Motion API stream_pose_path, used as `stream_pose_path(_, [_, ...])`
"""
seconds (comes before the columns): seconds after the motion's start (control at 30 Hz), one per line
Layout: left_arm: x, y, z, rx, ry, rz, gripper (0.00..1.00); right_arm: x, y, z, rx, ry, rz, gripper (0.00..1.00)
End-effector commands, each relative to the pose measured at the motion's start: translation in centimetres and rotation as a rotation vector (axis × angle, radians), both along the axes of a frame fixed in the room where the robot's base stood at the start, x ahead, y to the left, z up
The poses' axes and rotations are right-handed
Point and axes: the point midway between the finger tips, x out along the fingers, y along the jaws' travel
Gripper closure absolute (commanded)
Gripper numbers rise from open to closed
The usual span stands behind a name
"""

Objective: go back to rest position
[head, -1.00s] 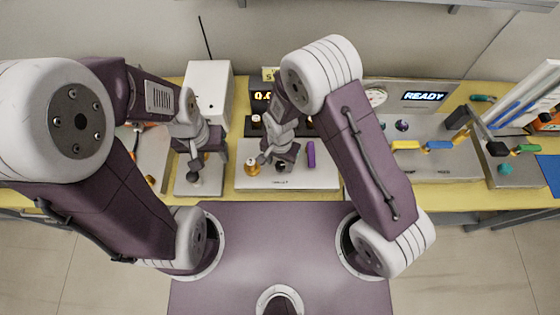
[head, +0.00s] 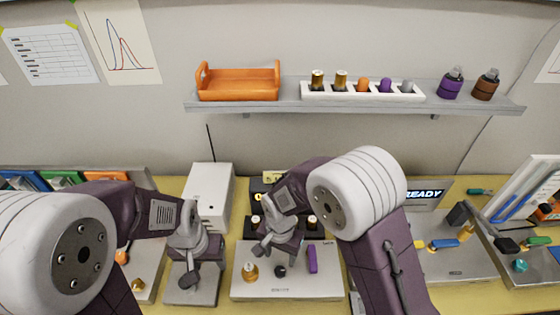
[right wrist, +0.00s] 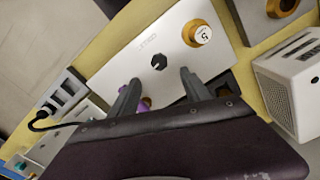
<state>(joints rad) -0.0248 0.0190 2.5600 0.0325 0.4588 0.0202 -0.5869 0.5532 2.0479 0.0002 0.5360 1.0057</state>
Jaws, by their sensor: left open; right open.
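My left gripper (head: 188,262) is open and empty above the grey plate (head: 193,292) in front of the white box. My right gripper (head: 277,243) is open above the back of the silver panel (head: 285,290); in the right wrist view its two fingers (right wrist: 158,80) stand apart with nothing held between them. In the right wrist view the purple cylinder (right wrist: 145,104) is mostly hidden behind a finger.
A white box (head: 208,197) stands behind my left gripper. A wall shelf (head: 460,107) holds an orange tray (head: 238,82), a white rack with several vials, and two bottles.

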Motion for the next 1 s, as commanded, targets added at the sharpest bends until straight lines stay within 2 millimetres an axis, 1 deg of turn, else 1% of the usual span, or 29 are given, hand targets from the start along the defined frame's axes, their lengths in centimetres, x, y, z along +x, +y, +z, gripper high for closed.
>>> stream_pose_path(0.1, [0.0, 0.0, 0.0, 0.000, 0.000, 0.000, 0.50, 0.2, -0.3, 0.0, 0.000, 0.000, -0.010, 0.44])
stream_pose_path(0.17, [0.0, 0.0, 0.0, 0.000, 0.000, 0.000, 0.50, 1.3, -1.2, 0.7, 0.010, -0.016, -0.050, 0.44])
stream_pose_path(0.2, [0.0, 0.0, 0.0, 0.000, 0.000, 0.000, 0.50, 2.5, -2.2, 1.7, 0.025, -0.041, -0.093, 0.44])
stream_pose_path(0.23, [0.0, 0.0, 0.0, 0.000, 0.000, 0.000, 0.50, 3.2, -3.5, 2.6, 0.034, -0.059, -0.136, 0.44])
stream_pose_path(0.27, [0.0, 0.0, 0.0, 0.000, 0.000, 0.000, 0.50, 3.7, -5.2, 3.6, 0.042, -0.077, -0.187, 0.44])
stream_pose_path(0.3, [0.0, 0.0, -0.1, 0.000, 0.000, 0.000, 0.50, 3.8, -7.9, 4.9, 0.049, -0.097, -0.256, 0.44])
stream_pose_path(0.37, [0.0, 0.0, -0.1, 0.000, 0.000, 0.000, 0.50, 2.9, -11.9, 6.5, 0.051, -0.124, -0.296, 0.44])
stream_pose_path(0.4, [0.0, 0.0, -0.1, 0.000, 0.000, 0.000, 0.50, 1.7, -14.2, 7.2, 0.045, -0.136, -0.276, 0.44])
stream_pose_path(0.43, [0.0, 0.0, -0.1, 0.000, 0.000, 0.000, 0.50, 0.5, -15.7, 7.5, 0.039, -0.143, -0.239, 0.44])
stream_pose_path(0.5, [0.0, 0.0, -0.1, 0.000, 0.000, 0.000, 0.50, -2.0, -17.6, 7.6, 0.021, -0.145, -0.110, 0.44])
stream_pose_path(0.6, [0.0, 0.0, -0.1, 0.000, 0.000, 0.000, 0.50, -4.7, -17.9, 6.9, 0.006, -0.117, 0.108, 0.44])
stream_pose_path(0.67, [0.0, 0.0, -0.1, 0.000, 0.000, 0.000, 0.50, -5.6, -17.9, 6.4, 0.003, -0.098, 0.219, 0.44])
stream_pose_path(0.7, [0.0, 0.0, -0.1, 0.000, 0.000, 0.000, 0.50, -5.8, -17.8, 6.3, 0.000, -0.095, 0.278, 0.44])
stream_pose_path(0.8, [0.0, 0.0, -0.1, 0.000, 0.000, 0.000, 0.50, -5.6, -17.8, 6.3, -0.006, -0.102, 0.373, 0.44])
stream_pose_path(1.0, [0.0, 0.0, -0.1, 0.000, 0.000, 0.000, 0.50, -5.5, -17.8, 6.3, -0.007, -0.102, 0.398, 0.44])
